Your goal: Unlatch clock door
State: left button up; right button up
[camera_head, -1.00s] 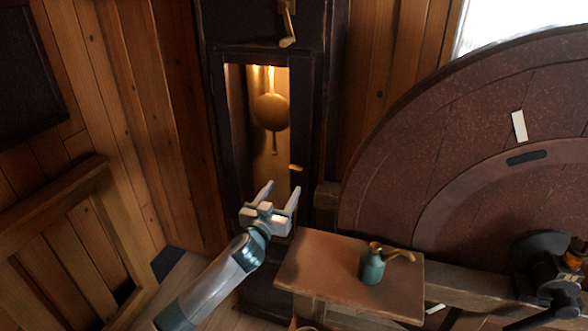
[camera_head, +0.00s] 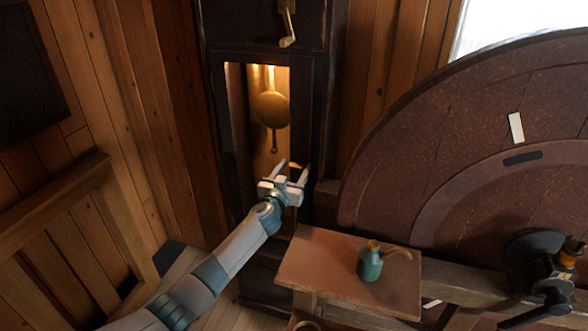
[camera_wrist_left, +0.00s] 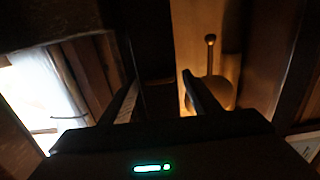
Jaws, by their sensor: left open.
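The tall dark clock case (camera_head: 325,110) stands against the plank wall. Its door (camera_head: 232,150) frames a lit opening, where a brass pendulum (camera_head: 271,108) hangs. The door looks closed. A small brass latch (camera_head: 295,166) shows at the door's right edge, partly hidden by my fingers. My left gripper (camera_head: 294,167) is open in front of it, with one fingertip on either side of the latch in the picture. I cannot tell whether they touch. In the left wrist view the open fingers (camera_wrist_left: 160,85) face the dark case, and the pendulum (camera_wrist_left: 212,85) shows beyond. My right gripper is not in view.
A small wooden table (camera_head: 340,270) with a green oil can (camera_head: 370,263) stands just right of my left arm. A large reddish wheel (camera_head: 430,130) fills the right side. A brass crank (camera_head: 288,25) hangs above the door. A wooden railing (camera_head: 60,200) is at left.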

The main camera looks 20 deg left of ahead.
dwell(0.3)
pick_arm(q)
jog(key=c, duration=1.1)
jog(key=shift+o, duration=0.2)
jog(key=shift+m, duration=0.4)
jog(key=m+b, duration=0.1)
jog(key=m, duration=0.6)
jog(key=shift+d+m+b, duration=0.1)
jog(key=shift+m+b, duration=0.2)
jog(key=shift+m, duration=0.1)
jog(key=m, duration=0.4)
jog(key=shift+m, duration=0.3)
jog(key=m, duration=0.4)
jog(key=shift+d+f+m, duration=0.1)
jog(key=shift+f+m, duration=0.1)
jog(key=shift+m, duration=0.2)
